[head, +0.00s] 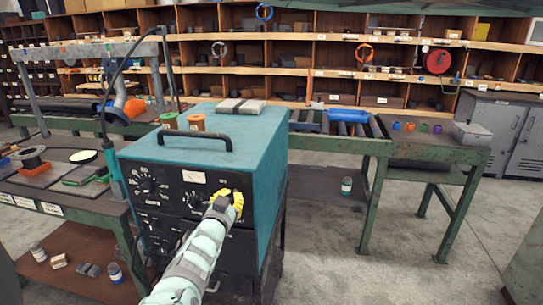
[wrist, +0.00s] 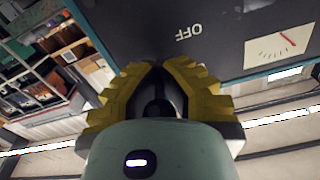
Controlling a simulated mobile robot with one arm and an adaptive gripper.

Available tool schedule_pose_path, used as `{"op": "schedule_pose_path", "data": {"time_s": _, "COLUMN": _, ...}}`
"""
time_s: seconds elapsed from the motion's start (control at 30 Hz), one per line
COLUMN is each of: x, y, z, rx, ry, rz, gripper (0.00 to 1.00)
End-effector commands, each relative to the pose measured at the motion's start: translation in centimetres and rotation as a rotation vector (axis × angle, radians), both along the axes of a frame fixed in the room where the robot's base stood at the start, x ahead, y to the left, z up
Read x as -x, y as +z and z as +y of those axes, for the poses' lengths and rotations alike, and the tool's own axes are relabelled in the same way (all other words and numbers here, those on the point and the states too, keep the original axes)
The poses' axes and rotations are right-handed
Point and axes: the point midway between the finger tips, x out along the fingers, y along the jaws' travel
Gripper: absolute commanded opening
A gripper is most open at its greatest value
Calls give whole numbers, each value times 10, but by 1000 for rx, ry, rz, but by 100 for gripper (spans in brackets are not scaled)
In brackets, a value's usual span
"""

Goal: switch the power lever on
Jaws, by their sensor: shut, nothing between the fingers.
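The teal power unit (head: 225,140) stands in the middle of the head view, with a black front panel (head: 165,185) carrying dials and labels. An upside-down OFF label (wrist: 189,33) shows just beyond the fingertips. I cannot make out the power lever in either view; my gripper may hide it.
A black handle (head: 193,140) and a grey block (head: 240,107) are on top of the unit. A workbench (head: 25,200) with tools stands at left, and a green roller table (head: 400,150) at right. Shelves (head: 330,60) line the back. The floor at right (head: 400,275) is mostly clear.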

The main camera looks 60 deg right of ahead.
Motion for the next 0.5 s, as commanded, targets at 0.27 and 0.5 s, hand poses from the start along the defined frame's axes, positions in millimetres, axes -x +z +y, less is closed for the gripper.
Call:
{"op": "schedule_pose_path", "data": {"time_s": 0.27, "x": -2, "y": 16, "z": 1, "rx": -158, "ry": 3, "rz": 67, "gripper": 0}}
{"op": "schedule_pose_path", "data": {"time_s": 0.5, "x": -1, "y": 19, "z": 0, "rx": -294, "ry": 0, "rz": 122, "gripper": 0}}
